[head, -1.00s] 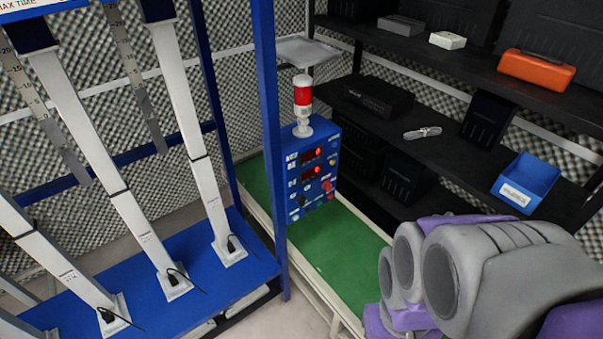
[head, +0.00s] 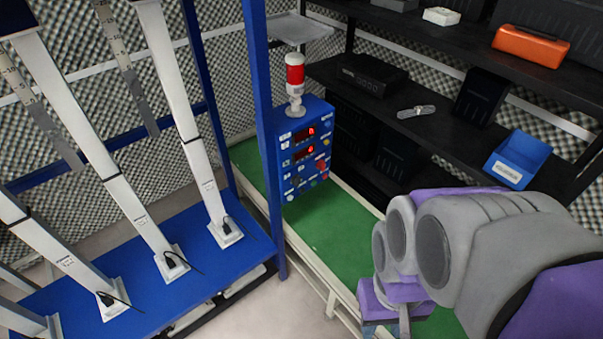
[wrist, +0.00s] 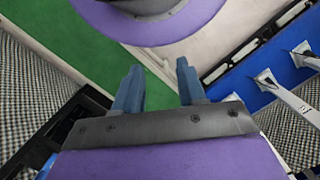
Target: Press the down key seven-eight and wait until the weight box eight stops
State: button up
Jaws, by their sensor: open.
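A blue control box (head: 308,150) with two red displays, small knobs and coloured buttons stands on the green bench top. A red and white signal lamp (head: 295,80) is on top of it. The labels are too small to read, so I cannot tell which key is seven-eight. White columns (head: 187,120) stand on a blue base at the left; I cannot tell which one holds weight box eight, and no weight box is clearly seen. My gripper (wrist: 158,85) shows in the wrist view with its two fingers apart and nothing between them, away from the control box.
The green bench (head: 330,225) is clear in front of the box. A blue post (head: 262,140) stands just left of the box. Black shelves at the right hold an orange case (head: 530,46), a blue bin (head: 517,160) and dark boxes.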

jog(key=shift+c, duration=0.3)
grip_shut()
dwell(1.3)
